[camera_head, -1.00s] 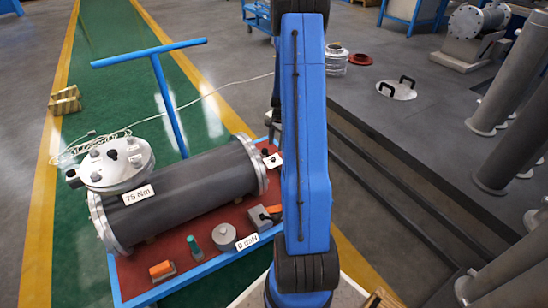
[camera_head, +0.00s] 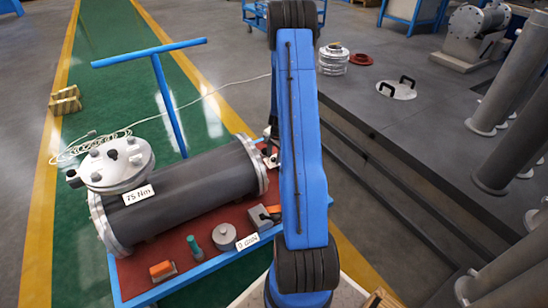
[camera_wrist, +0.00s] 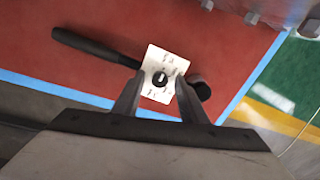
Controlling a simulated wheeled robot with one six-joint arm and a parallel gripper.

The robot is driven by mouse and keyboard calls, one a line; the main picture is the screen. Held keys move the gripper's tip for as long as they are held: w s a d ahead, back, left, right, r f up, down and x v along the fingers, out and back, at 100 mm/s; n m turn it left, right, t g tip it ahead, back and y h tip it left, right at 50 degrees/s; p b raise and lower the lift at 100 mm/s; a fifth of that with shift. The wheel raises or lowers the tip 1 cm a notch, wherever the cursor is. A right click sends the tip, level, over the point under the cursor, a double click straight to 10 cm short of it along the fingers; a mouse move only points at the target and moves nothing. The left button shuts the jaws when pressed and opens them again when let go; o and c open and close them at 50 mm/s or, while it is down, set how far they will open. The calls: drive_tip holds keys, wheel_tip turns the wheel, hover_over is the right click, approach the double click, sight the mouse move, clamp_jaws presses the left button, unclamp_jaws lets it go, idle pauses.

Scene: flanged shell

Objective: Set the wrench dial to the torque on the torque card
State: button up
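The torque card (camera_head: 138,195) reads 75 Nm and sits against the dark flanged shell (camera_head: 185,192) on the cart. The wrench (camera_wrist: 95,47) lies on the red surface in the wrist view, its dark handle to the upper left and its round head to the right. Its dial (camera_wrist: 160,78) is a black knob with a white mark, on a white plate (camera_wrist: 154,93) with small numbers I cannot read surely. My gripper (camera_wrist: 158,80) is open, with one finger on each side of the knob and plate. Contact with the knob is not clear. In the head view my arm hides most of the wrench.
A round lid (camera_head: 117,165) with bolts rests on the shell's left end. A grey cylinder (camera_head: 224,236), a green-handled tool (camera_head: 194,247), an orange-topped block (camera_head: 162,271) and a small label (camera_head: 247,241) are along the cart's front. The cart's blue handle (camera_head: 150,53) rises behind.

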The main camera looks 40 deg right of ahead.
clamp_jaws()
drive_tip(key=shift+m, duration=0.5)
drive_tip(key=m, duration=1.6)
drive_tip(key=shift+m, duration=0.3)
drive_tip(key=m, duration=0.6)
drive_tip(key=shift+h, duration=0.3)
drive_tip(key=shift+m, duration=0.3)
